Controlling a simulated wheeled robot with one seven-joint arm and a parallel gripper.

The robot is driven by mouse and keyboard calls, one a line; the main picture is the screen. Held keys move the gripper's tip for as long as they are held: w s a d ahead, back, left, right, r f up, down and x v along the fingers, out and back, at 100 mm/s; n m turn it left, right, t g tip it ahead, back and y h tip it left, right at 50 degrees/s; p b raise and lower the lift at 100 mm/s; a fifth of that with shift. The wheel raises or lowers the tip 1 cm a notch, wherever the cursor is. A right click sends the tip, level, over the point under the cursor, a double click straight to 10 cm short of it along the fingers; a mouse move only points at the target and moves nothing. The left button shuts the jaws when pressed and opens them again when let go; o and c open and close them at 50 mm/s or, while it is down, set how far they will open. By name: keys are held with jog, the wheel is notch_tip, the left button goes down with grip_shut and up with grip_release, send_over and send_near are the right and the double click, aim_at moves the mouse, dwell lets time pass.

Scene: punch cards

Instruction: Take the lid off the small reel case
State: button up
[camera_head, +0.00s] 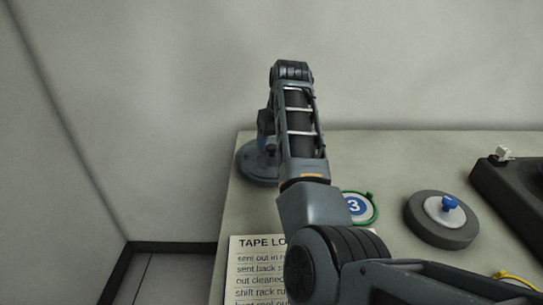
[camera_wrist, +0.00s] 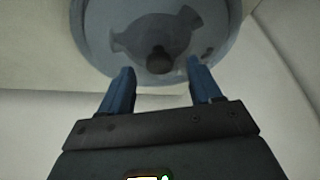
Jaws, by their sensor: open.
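The small reel case (camera_head: 257,172) is round and grey-blue, at the far left of the table, partly hidden behind my arm. The lid appears to be on the case. My gripper (camera_wrist: 161,68) is open and empty, its two blue fingers apart. The knob shows between the fingertips in the picture; I cannot tell how far off it is.
A dark round reel with a blue knob (camera_head: 449,203) lies to the right. A green-rimmed disc marked 3 (camera_head: 355,207) and a printed sheet (camera_head: 255,268) lie nearer. A dark box (camera_head: 515,190) stands at the right edge. A wall rises behind the table (camera_head: 400,160).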

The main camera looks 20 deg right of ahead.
jog(key=shift+x, duration=1)
jog(key=c, duration=1.1)
jog(key=shift+r, duration=0.1)
jog(key=shift+c, duration=0.2)
